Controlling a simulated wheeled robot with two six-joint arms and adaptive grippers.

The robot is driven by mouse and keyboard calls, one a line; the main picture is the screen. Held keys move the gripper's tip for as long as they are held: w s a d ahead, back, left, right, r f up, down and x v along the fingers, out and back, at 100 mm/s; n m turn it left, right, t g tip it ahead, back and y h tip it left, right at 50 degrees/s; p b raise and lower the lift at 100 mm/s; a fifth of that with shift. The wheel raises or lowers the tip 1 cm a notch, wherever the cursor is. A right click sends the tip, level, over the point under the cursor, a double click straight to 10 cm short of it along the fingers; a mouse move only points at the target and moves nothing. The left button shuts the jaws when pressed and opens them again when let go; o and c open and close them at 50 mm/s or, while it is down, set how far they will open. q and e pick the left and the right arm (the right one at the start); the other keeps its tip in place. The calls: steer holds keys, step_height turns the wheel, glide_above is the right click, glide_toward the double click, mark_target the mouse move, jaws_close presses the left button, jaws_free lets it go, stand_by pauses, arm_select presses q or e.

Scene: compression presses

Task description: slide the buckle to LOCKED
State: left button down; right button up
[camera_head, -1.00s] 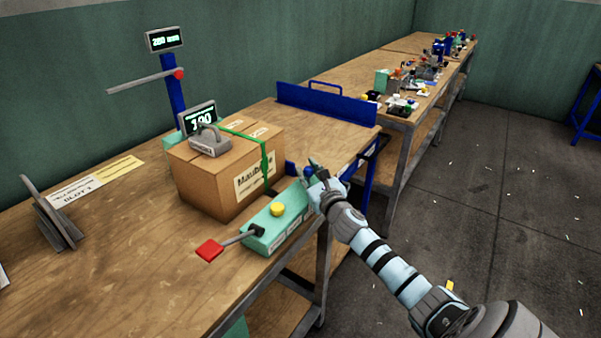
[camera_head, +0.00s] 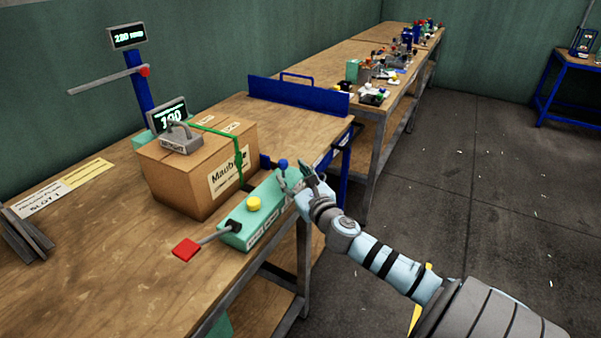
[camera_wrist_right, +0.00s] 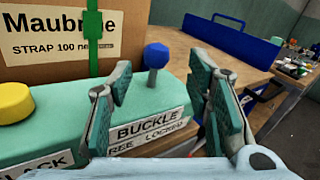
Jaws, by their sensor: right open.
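The buckle slider is a blue knob (camera_head: 283,163) on a short stem, at the far end of the green control box (camera_head: 238,238). In the right wrist view the blue knob (camera_wrist_right: 157,56) stands upright between my open fingers, above a BUCKLE label (camera_wrist_right: 146,127) with FREE and LOCKED below it. I cannot tell which word it lines up with. My right gripper (camera_head: 296,180) is open at the box's front edge, close beside the knob; it also shows in the right wrist view (camera_wrist_right: 160,95). I see no clear contact with the knob. My left gripper is out of view.
A cardboard box (camera_head: 190,180) with a green strap (camera_head: 238,165) and a grey weight (camera_head: 180,140) on top stands behind the control box. A yellow button (camera_head: 253,203) and a red-handled lever (camera_head: 186,250) sit nearer. A blue rail (camera_head: 300,96) stands beyond.

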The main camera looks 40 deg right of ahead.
steer(key=v, duration=0.6)
